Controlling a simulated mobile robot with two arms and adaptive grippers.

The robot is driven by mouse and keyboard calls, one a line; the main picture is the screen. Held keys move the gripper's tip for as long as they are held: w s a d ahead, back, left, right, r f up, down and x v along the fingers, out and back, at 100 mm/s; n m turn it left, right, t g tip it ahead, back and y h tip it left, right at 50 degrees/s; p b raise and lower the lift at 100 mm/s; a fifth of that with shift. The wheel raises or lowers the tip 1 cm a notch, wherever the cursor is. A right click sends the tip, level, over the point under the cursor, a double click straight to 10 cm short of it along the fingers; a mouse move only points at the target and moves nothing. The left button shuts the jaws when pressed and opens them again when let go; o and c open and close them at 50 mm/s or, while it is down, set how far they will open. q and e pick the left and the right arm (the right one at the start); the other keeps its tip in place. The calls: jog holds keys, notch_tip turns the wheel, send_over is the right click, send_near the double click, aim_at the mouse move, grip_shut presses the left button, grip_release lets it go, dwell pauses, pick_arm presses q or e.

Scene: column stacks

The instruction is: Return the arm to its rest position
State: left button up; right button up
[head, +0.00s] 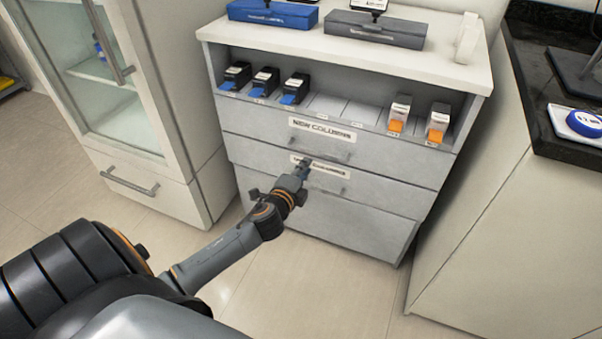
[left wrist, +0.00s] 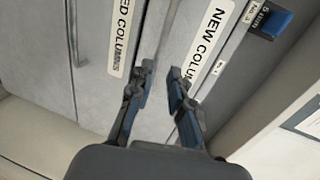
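My left arm reaches in from the lower left in the head view. Its gripper (head: 302,168) is in front of the drawer fronts of a grey cabinet, over the left end of the second drawer's label. In the left wrist view the two fingers (left wrist: 161,82) stand apart with nothing between them, so the gripper is open. They point at the drawer fronts between the "NEW COLUMNS" label (left wrist: 208,45) and a label ending in "ED COLUMNS" (left wrist: 120,38). I cannot tell whether the fingertips touch the front. My right gripper is not in view.
The drawers of the grey cabinet (head: 330,215) look shut. Its shelf holds black-and-blue boxes (head: 265,80) at left and orange-and-white boxes (head: 398,114) at right. A glass-door cabinet (head: 185,120) stands left, a dark-topped counter (head: 530,75) right. The floor (head: 310,285) in front is clear.

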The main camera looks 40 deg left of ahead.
pick_arm(q)
jog(key=shift+v, duration=1.15)
